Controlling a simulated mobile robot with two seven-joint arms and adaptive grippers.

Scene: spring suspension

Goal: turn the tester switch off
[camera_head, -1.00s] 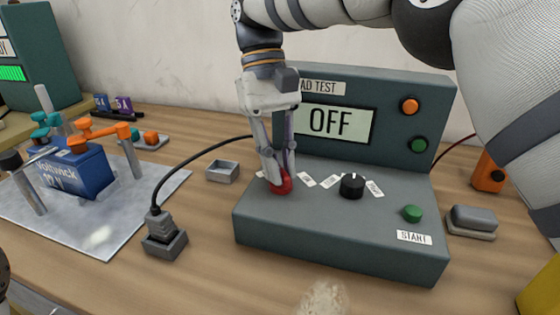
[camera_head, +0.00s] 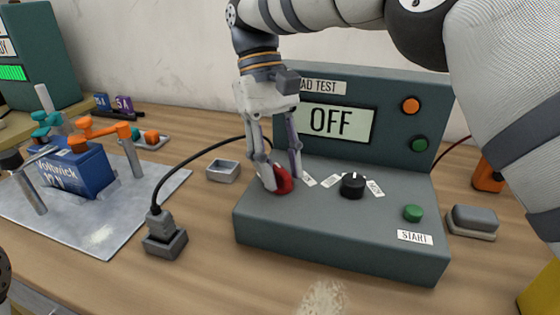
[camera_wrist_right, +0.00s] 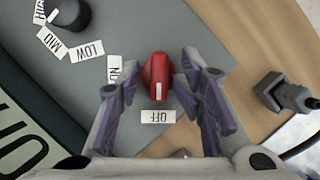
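The red tester switch (camera_head: 284,181) is a knob at the left end of the grey tester's (camera_head: 340,232) sloping top. In the right wrist view the red switch (camera_wrist_right: 157,70) has a white mark pointing at the OFF label (camera_wrist_right: 158,117); the ON label (camera_wrist_right: 113,70) is beside it. The tester display (camera_head: 333,122) reads OFF. My right gripper (camera_head: 281,179) is open, its fingers on either side of the switch. In the wrist view gaps show between the switch and both fingers. My left gripper is not in view.
A black knob (camera_head: 353,186) and green START button (camera_head: 413,213) sit right of the switch. A black cable (camera_head: 190,157) runs to a plug (camera_head: 161,225) at left. A blue battery (camera_head: 82,173) stands on a metal plate (camera_head: 120,225). The front wood table is clear.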

